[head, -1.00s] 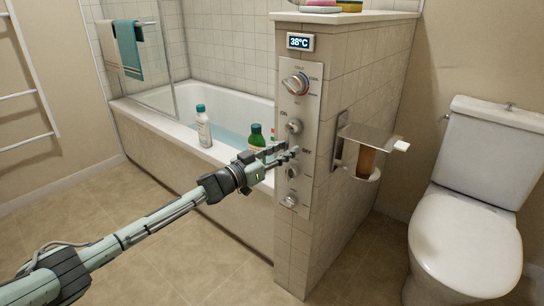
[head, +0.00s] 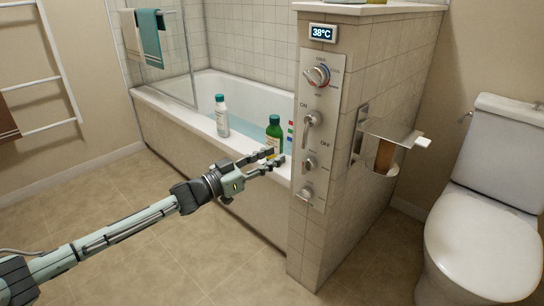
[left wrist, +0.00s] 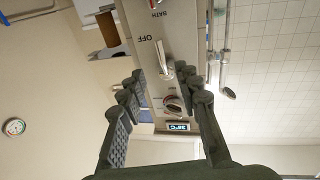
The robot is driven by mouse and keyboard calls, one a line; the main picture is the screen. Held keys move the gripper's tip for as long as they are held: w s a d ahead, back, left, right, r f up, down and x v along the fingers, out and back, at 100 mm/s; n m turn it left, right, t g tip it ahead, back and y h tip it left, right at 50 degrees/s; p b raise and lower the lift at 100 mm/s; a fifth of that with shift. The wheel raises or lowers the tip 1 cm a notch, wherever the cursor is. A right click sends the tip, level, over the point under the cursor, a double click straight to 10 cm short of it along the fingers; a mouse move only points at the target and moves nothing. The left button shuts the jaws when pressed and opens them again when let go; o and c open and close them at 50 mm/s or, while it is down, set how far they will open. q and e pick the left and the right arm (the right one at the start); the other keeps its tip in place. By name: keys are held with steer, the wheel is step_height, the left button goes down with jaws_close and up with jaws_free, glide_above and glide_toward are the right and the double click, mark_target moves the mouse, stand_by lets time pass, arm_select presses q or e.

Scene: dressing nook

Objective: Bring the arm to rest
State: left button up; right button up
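My left gripper (head: 272,162) is open and empty, its fingers apart, just left of the control panel (head: 318,85) in the head view. In the left wrist view the open fingers (left wrist: 163,76) frame the panel's ON/OFF lever (left wrist: 165,58), with nothing between the pads. The lever (head: 311,119) is in plain view in the head view, apart from the gripper. The display (head: 323,33) above reads 38°C. My right gripper is not in view.
A green bottle (head: 274,135) and a white bottle (head: 222,118) stand on the bathtub rim (head: 180,112), the green one close behind my left gripper. A toilet (head: 485,235) and a paper holder (head: 385,135) are at right. The tiled floor (head: 150,260) at left is clear.

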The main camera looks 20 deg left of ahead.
arm_select(q)
steer(key=s+f+n+g+y, duration=0.2)
steer(key=s+f+y, duration=0.35)
steer(key=f, duration=0.65)
steer(key=s+f+n+g+y, duration=0.2)
steer(key=s+f+g+y, duration=0.3)
steer(key=f, duration=0.7)
steer(key=s+f+g, duration=0.3)
steer(key=s+f, duration=0.2)
steer(key=s, duration=0.7)
steer(key=s+f+g, duration=0.3)
steer(key=s+f, duration=0.3)
steer(key=s, duration=0.7)
steer(key=shift+d, duration=0.25)
steer(key=shift+f+y, duration=0.15)
steer(key=shift+y, duration=0.1)
